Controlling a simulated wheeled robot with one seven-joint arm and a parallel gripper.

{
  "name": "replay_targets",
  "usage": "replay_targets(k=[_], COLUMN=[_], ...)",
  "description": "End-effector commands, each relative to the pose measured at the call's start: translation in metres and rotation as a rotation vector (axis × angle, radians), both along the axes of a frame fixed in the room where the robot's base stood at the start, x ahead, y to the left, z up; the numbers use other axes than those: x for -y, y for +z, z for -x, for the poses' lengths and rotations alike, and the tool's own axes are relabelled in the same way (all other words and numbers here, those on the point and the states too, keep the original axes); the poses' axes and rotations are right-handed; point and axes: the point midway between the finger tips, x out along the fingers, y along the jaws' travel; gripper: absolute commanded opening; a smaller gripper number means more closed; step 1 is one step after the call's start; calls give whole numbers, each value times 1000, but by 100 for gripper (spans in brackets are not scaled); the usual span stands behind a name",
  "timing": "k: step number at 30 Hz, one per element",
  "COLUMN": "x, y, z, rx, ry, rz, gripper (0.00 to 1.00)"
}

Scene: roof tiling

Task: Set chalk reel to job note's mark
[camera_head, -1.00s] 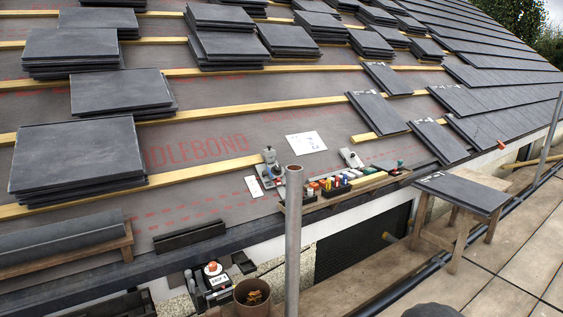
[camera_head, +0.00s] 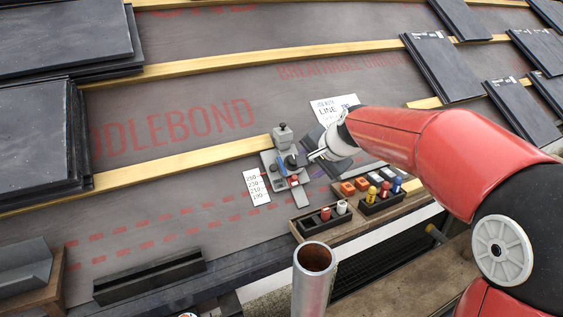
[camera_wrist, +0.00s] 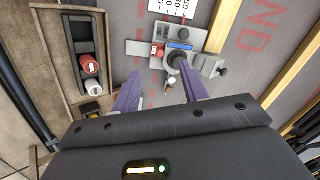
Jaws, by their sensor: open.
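A grey metal device with a black round knob, a red part and a blue strip, which looks like the chalk reel (camera_head: 272,163), sits on the roof membrane by the yellow batten. It also shows in the wrist view (camera_wrist: 202,40), just beyond my fingers. A white number card (camera_head: 256,188) lies beside it; it also shows in the wrist view (camera_wrist: 172,7). The job note (camera_head: 330,106) is a white sheet reading "LINE", partly hidden by my arm; its mark is unreadable. My gripper (camera_wrist: 158,76) is open, its purple fingers apart, the right one close to the black knob.
Trays of coloured marker-like items (camera_head: 322,220) stand to the right of the device, near the eave. An upright metal pole (camera_head: 314,280) rises in front. Slate stacks (camera_head: 40,135) lie at the left, with more at the upper right. Bare membrane lies left of the card.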

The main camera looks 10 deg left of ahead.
Motion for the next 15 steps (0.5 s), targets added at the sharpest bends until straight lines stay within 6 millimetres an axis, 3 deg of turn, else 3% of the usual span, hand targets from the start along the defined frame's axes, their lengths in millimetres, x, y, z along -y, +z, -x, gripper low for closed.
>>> replay_targets(k=[1, 3, 6, 15], x=[-17, -34, -51, -74], y=[-10, -19, -28, -50], z=[-18, -36, -54, -75], rx=[-25, -52, -79, -101], ry=[-23, -55, -90, -115], rz=[-52, -115, -178, -222], gripper=[44, 44, 44, 44])
